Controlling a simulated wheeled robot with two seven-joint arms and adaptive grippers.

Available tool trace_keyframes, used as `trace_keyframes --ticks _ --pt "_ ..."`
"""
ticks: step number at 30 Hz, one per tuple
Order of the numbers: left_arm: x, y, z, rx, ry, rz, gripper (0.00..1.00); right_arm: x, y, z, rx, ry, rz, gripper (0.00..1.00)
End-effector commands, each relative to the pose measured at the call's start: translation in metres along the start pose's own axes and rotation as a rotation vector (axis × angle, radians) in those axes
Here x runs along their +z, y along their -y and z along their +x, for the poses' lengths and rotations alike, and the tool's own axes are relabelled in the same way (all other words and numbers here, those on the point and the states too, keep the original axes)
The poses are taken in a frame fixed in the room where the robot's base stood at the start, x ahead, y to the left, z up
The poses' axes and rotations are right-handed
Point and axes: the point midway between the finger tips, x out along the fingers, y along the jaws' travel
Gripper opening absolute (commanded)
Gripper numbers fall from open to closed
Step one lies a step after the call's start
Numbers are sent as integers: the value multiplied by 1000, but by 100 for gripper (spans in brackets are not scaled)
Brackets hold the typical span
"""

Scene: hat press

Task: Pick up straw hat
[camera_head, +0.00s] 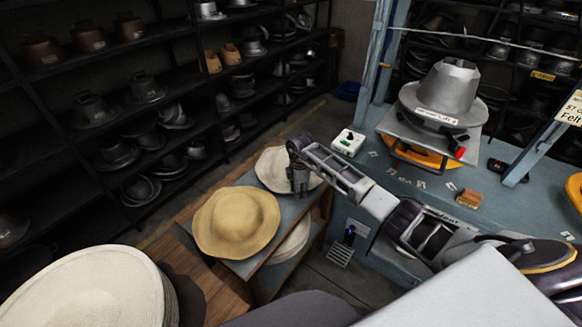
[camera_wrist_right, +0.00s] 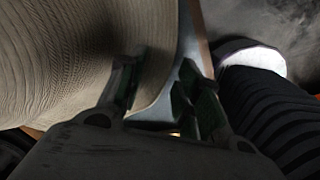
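A tan-yellow straw hat (camera_head: 237,222) lies crown up on a small grey-topped wooden stand. A paler cream hat (camera_head: 270,168) lies behind it on the same stand. My right gripper (camera_head: 298,188) points down at the cream hat's right brim, beyond the tan hat. In the right wrist view, a ribbed beige hat (camera_wrist_right: 50,65) fills the left side. The fingers of my right gripper (camera_wrist_right: 162,82) are apart, with the brim edge showing between them. I cannot tell whether they touch it. My left gripper is not in view.
A large pale hat stack (camera_head: 85,292) stands at the near left. Another pale hat (camera_head: 292,243) sits on the stand's lower level. A blue-grey workbench (camera_head: 500,205) holds a metal hat press (camera_head: 445,95). Dark shelves of hat forms line the left and back.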

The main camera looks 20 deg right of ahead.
Motion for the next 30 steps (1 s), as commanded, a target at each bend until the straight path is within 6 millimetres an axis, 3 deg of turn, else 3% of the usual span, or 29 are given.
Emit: trace_keyframes --ticks 17,25,30 --pt "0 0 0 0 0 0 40 0 0 8 0 0 0 34" --pt "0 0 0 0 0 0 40 0 0 8 0 0 0 2" --pt "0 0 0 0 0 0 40 0 0 8 0 0 0 0"
